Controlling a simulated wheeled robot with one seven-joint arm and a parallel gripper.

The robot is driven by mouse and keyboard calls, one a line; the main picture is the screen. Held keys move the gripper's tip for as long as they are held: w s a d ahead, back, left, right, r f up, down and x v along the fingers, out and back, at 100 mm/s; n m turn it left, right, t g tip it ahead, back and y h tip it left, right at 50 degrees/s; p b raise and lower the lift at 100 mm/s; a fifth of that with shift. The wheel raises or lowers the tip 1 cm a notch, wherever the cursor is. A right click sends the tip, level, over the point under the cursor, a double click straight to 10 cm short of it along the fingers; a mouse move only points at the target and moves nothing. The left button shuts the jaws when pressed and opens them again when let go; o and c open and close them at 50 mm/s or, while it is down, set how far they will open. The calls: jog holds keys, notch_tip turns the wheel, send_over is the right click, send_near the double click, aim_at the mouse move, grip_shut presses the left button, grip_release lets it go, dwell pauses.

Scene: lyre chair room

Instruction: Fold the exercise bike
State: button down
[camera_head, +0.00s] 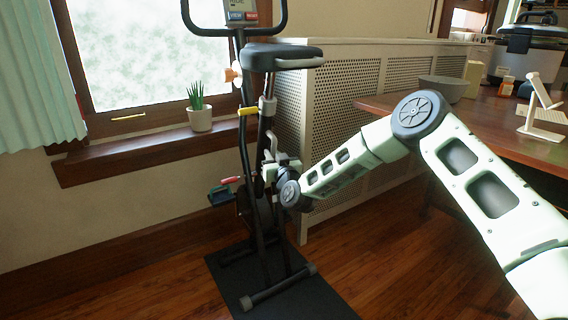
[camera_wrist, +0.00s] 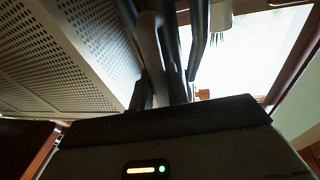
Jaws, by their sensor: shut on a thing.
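The exercise bike (camera_head: 247,165) stands upright on a black mat (camera_head: 233,299) in front of the window. It has a dark seat (camera_head: 283,56), looped handlebars, a console at the top and a yellow piece on its post. My gripper (camera_head: 270,172) is at the bike's frame below the seat, shut on a frame tube. My wrist hides part of the lower frame. In the wrist view, dark bike tubes (camera_wrist: 170,50) rise just beyond my gripper's dark edge, and the fingertips are hard to make out.
A perforated radiator cover (camera_head: 335,95) stands close behind the bike on the right. A wooden table (camera_head: 480,120) with a bowl, a cooker and a white stand is at the right. A potted plant (camera_head: 199,112) sits on the window sill. Wood floor is clear at the front left.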

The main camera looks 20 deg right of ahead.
aim_at(266, 147)
jog(key=w, duration=0.2)
jog(key=shift+w+a+r+g+p, duration=0.3)
jog(key=shift+a+r+g, duration=0.1)
jog(key=shift+w+r, duration=0.15)
jog(key=shift+w, duration=0.15)
jog(key=shift+a+r, duration=0.1)
jog(key=c, duration=1.4)
grip_release()
jog(key=shift+a, duration=0.1)
jog(key=s+d+f+p, duration=0.1)
jog(key=s+p, duration=0.3)
jog(key=s, duration=1.3)
jog(key=shift+d+f, duration=0.15)
jog(key=shift+d, duration=0.4)
